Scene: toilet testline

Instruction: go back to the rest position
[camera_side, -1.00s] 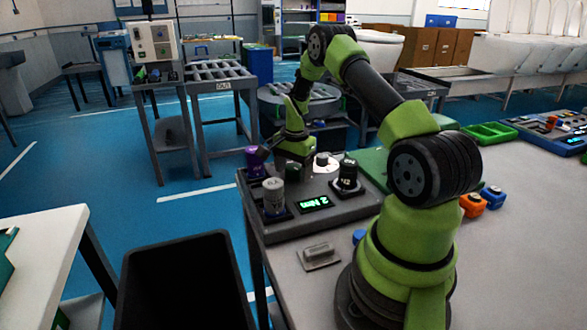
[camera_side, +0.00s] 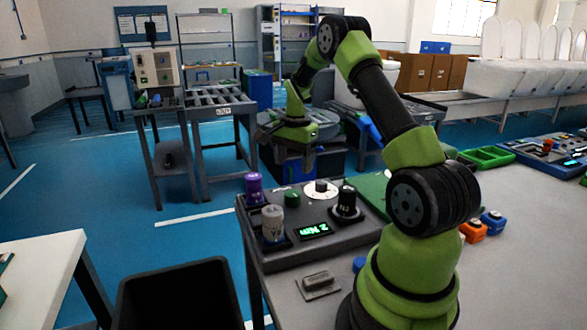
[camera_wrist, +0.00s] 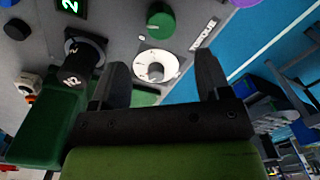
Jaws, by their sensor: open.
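My gripper (camera_side: 308,170) hangs above the far edge of the grey control panel (camera_side: 285,255) in the side view, clear of its knobs. In the wrist view my gripper (camera_wrist: 162,70) shows its two dark fingers wide apart with nothing held between them. Beyond the fingers lies the white round dial (camera_wrist: 155,66) on the panel, and next to it a green knob (camera_wrist: 161,20). A black knob (camera_wrist: 78,72) stands to the left.
A purple knob (camera_side: 253,187), a white knob (camera_side: 272,222) and a lit green display (camera_side: 314,230) are on the panel. A black bin (camera_side: 175,295) stands left of the table. Orange (camera_side: 474,231) and blue (camera_side: 493,221) blocks sit right of my arm.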

